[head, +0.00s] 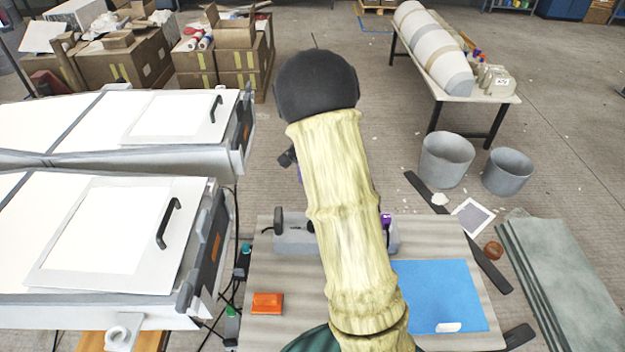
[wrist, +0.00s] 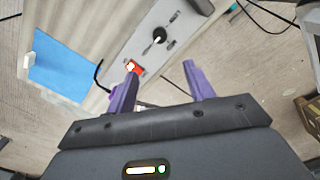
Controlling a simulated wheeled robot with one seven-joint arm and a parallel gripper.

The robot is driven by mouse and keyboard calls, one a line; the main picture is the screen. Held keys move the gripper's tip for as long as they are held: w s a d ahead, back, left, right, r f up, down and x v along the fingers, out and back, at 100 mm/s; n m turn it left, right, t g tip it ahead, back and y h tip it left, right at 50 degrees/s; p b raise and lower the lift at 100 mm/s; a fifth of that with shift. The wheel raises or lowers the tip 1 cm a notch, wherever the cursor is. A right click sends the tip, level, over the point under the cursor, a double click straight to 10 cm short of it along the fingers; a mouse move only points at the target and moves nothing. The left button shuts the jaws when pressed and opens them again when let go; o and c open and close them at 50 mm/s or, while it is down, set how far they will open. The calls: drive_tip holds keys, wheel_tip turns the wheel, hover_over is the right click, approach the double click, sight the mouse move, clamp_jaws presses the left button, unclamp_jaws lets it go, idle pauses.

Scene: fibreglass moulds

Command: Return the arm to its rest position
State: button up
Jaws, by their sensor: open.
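My arm, in a pale yellow sleeve (head: 345,200) with a black rounded joint (head: 316,86), rises across the middle of the head view above a wood-grain work table (head: 285,335). In the wrist view, my gripper (wrist: 159,68) shows two purple fingers spread apart with nothing between them. Beyond the fingers are a grey panel-like unit (wrist: 150,40) with a dark knob and a small red-orange item (wrist: 133,68). In the head view the arm hides most of my gripper and part of the table.
A blue sheet (head: 435,290) and an orange block (head: 267,302) lie on the table. Two white mould units (head: 100,240) stand at left. Grey buckets (head: 447,158), a bench with a large roll (head: 435,45) and green-grey sheets (head: 560,285) are at right. Cartons (head: 120,60) stand behind. Open floor lies between.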

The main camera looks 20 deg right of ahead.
idle(0.3)
drive_tip(key=s+a+r+n+t+p, duration=0.1)
drive_tip(key=s+a+r+n, duration=0.1)
drive_tip(key=s, duration=0.4)
drive_tip(key=s+a+r+n+p, duration=0.1)
drive_tip(key=s+a+r+n, duration=0.2)
drive_tip(key=s+n, duration=0.3)
drive_tip(key=s+a+r+n+t, duration=0.1)
drive_tip(key=s+a+r+n, duration=0.1)
drive_tip(key=s+a, duration=0.3)
drive_tip(key=s+n, duration=0.1)
drive_tip(key=s, duration=0.2)
drive_tip(key=shift+r+n+t+p, duration=0.3)
drive_tip(key=shift+r+n+p, duration=0.05)
drive_tip(key=shift+n+p, duration=0.05)
drive_tip(key=shift+s, duration=0.1)
